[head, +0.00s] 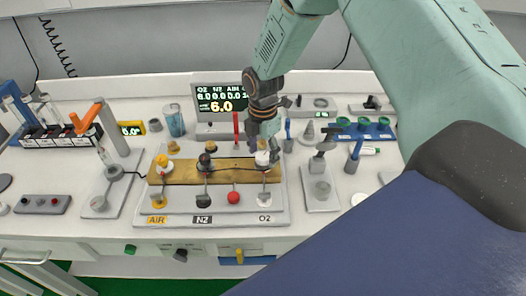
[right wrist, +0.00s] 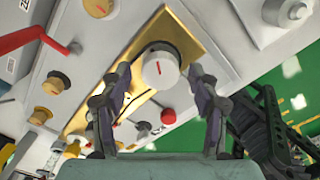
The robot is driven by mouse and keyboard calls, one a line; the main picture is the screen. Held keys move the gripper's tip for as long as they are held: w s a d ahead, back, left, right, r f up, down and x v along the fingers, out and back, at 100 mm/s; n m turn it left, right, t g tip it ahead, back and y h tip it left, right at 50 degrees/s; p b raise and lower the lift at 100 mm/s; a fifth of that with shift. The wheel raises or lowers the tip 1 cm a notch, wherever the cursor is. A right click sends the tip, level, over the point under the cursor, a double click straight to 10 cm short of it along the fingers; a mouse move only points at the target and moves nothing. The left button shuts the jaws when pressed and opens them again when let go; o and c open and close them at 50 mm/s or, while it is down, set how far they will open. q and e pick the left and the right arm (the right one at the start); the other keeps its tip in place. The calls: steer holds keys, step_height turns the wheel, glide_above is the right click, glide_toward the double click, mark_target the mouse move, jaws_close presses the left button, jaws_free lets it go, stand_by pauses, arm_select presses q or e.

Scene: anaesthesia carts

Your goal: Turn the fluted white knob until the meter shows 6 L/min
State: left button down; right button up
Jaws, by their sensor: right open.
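The white knob (head: 263,158) sits at the right end of the brass strip, above the O2 label. In the right wrist view the white knob (right wrist: 160,68) faces me with a short red mark on its face. My right gripper (head: 264,146) comes down over it from above. In the wrist view its two dark fingers are open, one to each side of the knob, with no clear contact visible. The meter (head: 222,103) behind shows a large 6.0, with a row of smaller figures above. My left gripper is not in view.
Yellow (head: 162,160) and black (head: 204,160) knobs stand left on the same brass strip (head: 222,172). A row of small levers lies in front of it, including a red ball (head: 233,197). A grey stand (head: 320,190) is close on the right. My right arm covers the right side.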

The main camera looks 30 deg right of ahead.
mark_target(263, 155)
step_height(263, 155, up, 12)
stand_by(0.4)
steer(key=shift+s+f, duration=0.1)
stand_by(0.5)
